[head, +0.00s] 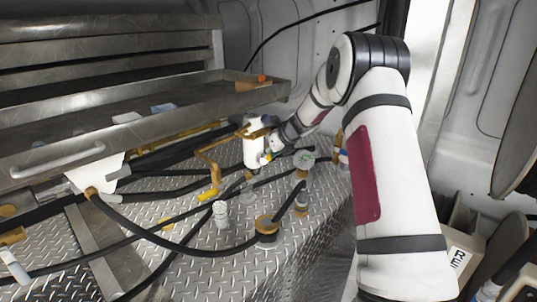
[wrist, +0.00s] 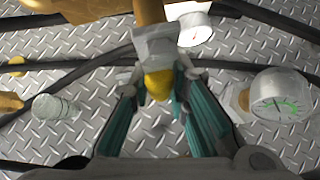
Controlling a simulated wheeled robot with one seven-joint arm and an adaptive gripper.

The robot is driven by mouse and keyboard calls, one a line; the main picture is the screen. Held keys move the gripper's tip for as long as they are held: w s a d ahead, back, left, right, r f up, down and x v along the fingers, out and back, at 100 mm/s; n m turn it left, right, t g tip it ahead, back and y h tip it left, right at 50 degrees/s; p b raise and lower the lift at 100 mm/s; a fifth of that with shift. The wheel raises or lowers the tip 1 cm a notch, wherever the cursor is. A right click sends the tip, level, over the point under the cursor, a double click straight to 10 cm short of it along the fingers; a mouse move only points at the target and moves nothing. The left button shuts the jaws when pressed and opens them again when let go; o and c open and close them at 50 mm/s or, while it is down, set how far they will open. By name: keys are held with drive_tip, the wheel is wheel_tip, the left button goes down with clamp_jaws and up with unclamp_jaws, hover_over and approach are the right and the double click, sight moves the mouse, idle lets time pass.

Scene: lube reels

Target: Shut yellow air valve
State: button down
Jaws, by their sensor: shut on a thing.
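The yellow air valve's handle (wrist: 158,83) shows end-on in the wrist view, below a grey fitting (wrist: 155,45) on a brass pipe. My gripper (wrist: 161,78) has its two teal fingers on either side of the yellow handle, with the tips closed on it. In the head view, my gripper (head: 272,152) reaches in beside the white cylinder, and a small yellow part (head: 264,158) shows at its tip. The fingers mostly hide the valve there. I cannot tell the handle's exact angle.
A pressure gauge (wrist: 280,95) stands close right of my fingers, and another gauge (wrist: 194,28) lies beyond. Black hoses (head: 160,238) cross the diamond-plate floor (head: 200,275). A metal shelf (head: 150,118) overhangs at left. A second yellow handle (head: 208,193) sits left of the white cylinder (head: 255,148).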

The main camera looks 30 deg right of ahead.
idle(0.3)
drive_tip(key=c, duration=1.5)
unclamp_jaws()
drive_tip(key=shift+s, duration=0.1)
drive_tip(key=v, duration=1.2)
drive_tip(key=shift+f, duration=0.1)
drive_tip(key=shift+a, duration=0.1)
